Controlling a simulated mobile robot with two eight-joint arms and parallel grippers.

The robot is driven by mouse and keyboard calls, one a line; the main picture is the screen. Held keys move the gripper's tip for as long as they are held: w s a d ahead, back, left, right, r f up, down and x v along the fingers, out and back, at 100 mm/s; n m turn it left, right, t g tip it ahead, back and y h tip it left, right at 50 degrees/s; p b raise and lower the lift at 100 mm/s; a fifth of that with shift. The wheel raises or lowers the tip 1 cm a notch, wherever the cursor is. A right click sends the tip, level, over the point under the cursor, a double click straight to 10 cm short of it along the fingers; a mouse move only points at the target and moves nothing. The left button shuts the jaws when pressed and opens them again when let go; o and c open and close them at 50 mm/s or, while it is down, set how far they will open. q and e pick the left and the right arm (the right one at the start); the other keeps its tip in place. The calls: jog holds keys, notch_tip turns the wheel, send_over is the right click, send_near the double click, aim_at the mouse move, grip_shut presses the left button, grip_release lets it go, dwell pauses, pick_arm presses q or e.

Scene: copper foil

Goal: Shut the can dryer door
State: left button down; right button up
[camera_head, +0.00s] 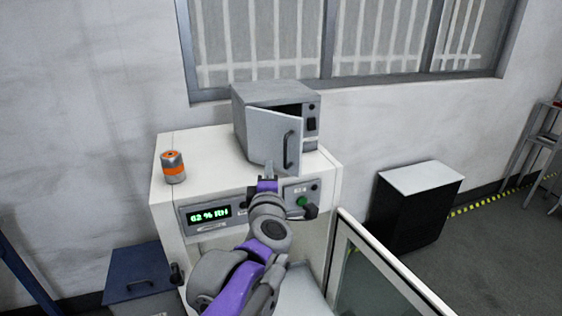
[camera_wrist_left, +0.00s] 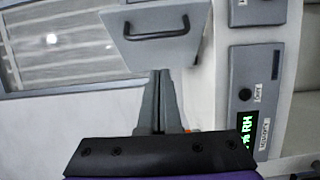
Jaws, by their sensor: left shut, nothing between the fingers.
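The can dryer (camera_head: 275,95) is a small grey box on top of the white cabinet. Its door (camera_head: 262,137) is partly open, swung out toward me, with a dark gap at its right edge. The door has a black bar handle (camera_head: 288,149). In the left wrist view the door (camera_wrist_left: 185,50) and its handle (camera_wrist_left: 157,30) lie just beyond the fingertips. My left gripper (camera_head: 268,168) is shut and empty, low in front of the door; I cannot tell if it touches. It also shows in the left wrist view (camera_wrist_left: 160,76). My right gripper is not in view.
An orange-banded can (camera_head: 173,168) stands on the white cabinet (camera_head: 200,146) at left. The cabinet's front panel has a green humidity display (camera_head: 208,215). A large framed glass door (camera_head: 372,265) stands open at lower right. A black box (camera_head: 415,215) stands on the floor at right.

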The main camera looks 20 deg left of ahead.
pick_arm(q)
jog(key=w, duration=0.1)
jog(key=w+d, duration=0.1)
jog(key=w, duration=0.3)
jog(key=shift+d, duration=0.3)
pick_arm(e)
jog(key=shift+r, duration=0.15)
pick_arm(q)
jog(key=shift+d, duration=0.1)
